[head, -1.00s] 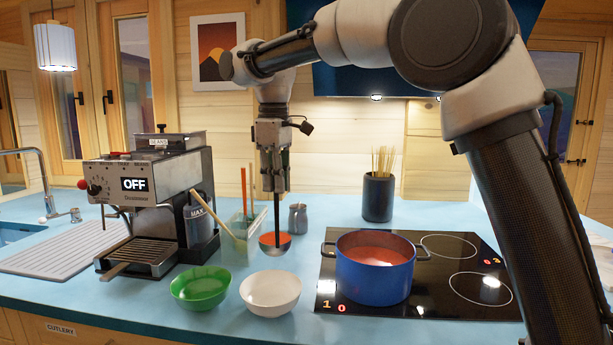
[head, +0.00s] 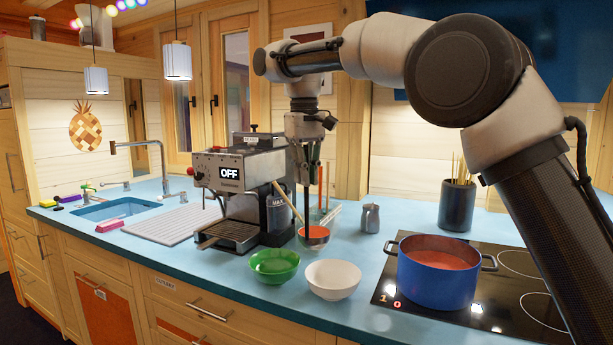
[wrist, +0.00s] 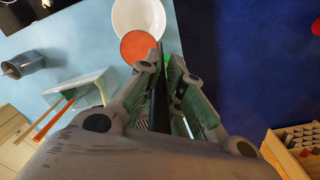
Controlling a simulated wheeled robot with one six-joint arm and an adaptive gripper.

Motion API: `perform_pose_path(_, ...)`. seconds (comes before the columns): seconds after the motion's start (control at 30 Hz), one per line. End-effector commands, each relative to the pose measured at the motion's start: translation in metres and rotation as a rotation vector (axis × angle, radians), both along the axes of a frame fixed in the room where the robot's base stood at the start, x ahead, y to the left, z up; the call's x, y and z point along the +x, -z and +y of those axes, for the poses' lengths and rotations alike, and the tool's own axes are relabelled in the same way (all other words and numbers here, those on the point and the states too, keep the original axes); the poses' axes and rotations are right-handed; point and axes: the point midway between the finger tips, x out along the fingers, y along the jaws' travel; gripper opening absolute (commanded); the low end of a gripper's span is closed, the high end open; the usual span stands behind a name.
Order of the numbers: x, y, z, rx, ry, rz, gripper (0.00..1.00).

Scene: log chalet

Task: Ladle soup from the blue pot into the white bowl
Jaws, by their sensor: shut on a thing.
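My gripper (head: 312,172) is shut on the ladle's dark, upright handle and points down over the counter. The ladle (head: 314,242) hangs below it, its cup level and filled with orange-red soup; the soup also shows in the wrist view (wrist: 137,46). The white bowl (head: 333,280) stands empty on the counter, just in front and to the right of the ladle. In the wrist view the ladle cup overlaps the edge of the white bowl (wrist: 138,12). The blue pot (head: 436,287) of red soup stands on the hob to the right.
A green bowl (head: 274,266) stands left of the white bowl. The coffee machine (head: 238,185) is close on the ladle's left. A utensil container (wrist: 85,92) and a metal canister (head: 370,218) stand behind. A black utensil holder (head: 457,205) is behind the hob (head: 510,290).

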Motion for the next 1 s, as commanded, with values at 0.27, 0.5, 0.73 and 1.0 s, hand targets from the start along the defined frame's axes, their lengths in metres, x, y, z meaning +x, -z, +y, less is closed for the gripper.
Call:
perform_pose_path(0.27,0.0,-0.001,0.0,0.001,0.007,-0.001,0.0)
perform_pose_path(0.5,-0.001,0.002,-0.002,0.014,0.01,-0.008,0.0)
perform_pose_path(0.73,-0.003,0.013,-0.009,0.048,0.01,-0.017,0.0)
perform_pose_path(1.0,-0.005,0.027,-0.016,0.095,0.009,-0.032,0.0)
